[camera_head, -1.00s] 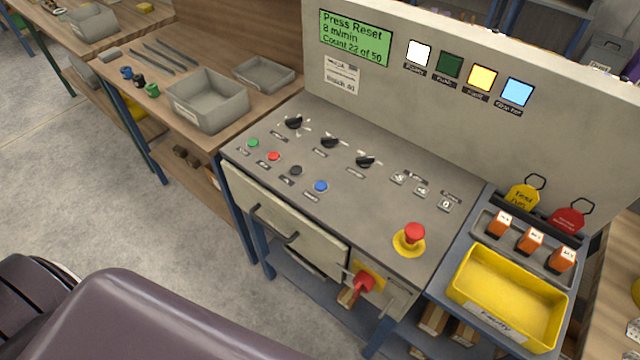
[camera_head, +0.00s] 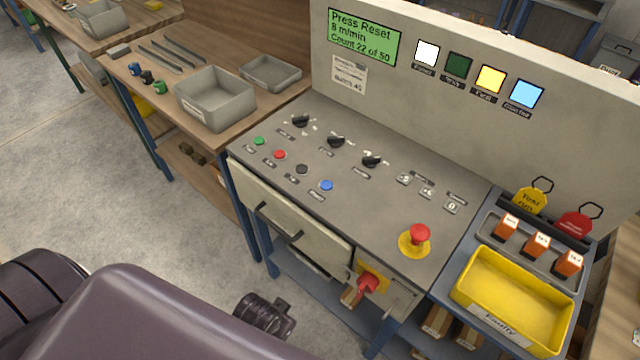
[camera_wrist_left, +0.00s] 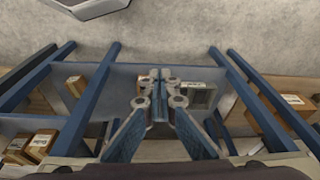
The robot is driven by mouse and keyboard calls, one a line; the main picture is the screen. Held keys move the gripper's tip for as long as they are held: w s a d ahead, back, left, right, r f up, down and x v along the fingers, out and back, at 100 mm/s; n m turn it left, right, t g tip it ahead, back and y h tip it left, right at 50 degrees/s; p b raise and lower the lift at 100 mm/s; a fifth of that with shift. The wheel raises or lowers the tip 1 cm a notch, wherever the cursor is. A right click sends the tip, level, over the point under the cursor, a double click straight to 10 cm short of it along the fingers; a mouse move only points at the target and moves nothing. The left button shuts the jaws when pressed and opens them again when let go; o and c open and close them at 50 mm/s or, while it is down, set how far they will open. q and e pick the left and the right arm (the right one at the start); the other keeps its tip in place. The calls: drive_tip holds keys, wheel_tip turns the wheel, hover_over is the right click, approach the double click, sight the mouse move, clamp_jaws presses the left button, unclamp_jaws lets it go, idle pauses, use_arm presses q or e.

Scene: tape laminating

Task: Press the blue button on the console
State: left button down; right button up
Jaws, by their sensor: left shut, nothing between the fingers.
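The blue button (camera_head: 326,185) is a small round cap on the sloped grey console panel (camera_head: 375,215), at the right end of a row with a green button (camera_head: 259,141), a red button (camera_head: 280,154) and a black button (camera_head: 302,169). It is uncovered. The display (camera_head: 364,37) reads "Press Reset", "8 m/min", "Count 22 of 50". My left gripper (camera_wrist_left: 160,78) shows in the left wrist view with its fingers together and empty, over a blue-framed lower shelf. The button is not visible there. My right gripper is in neither view.
A red emergency knob (camera_head: 419,235) stands on the panel's right. A drawer handle (camera_head: 278,222) and a red rotary switch (camera_head: 368,283) stick out of the console front. A yellow tray (camera_head: 515,300) sits to the right, a grey bin (camera_head: 214,98) on the left bench.

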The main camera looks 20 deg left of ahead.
use_arm(q)
drive_tip(key=w+a+r+t+h, duration=0.1)
drive_tip(key=w+r+t, duration=0.3)
drive_tip(key=r, duration=0.7)
drive_tip(key=w+a+r+t+h, duration=0.1)
drive_tip(key=w+r+t, duration=0.3)
drive_tip(key=r, duration=0.8)
drive_tip(key=w+a+r+m+t+h, duration=0.1)
drive_tip(key=w+r+t, duration=0.3)
drive_tip(key=w+r, duration=0.4)
wheel_tip(320, 180, up, 4)
drive_tip(key=shift+a+f+h, duration=0.2)
drive_tip(key=shift+a+h, duration=0.25)
drive_tip(key=shift+h, duration=0.15)
drive_tip(key=shift+w, duration=0.15)
drive_tip(key=p, duration=0.2)
hover_over(320, 193)
wheel_tip(320, 193, down, 2)
drive_tip(key=shift+a, duration=0.1)
wheel_tip(320, 193, down, 4)
drive_tip(key=shift+w+r, duration=0.1)
drive_tip(key=shift+r, duration=0.1)
drive_tip(key=shift+f, duration=0.45)
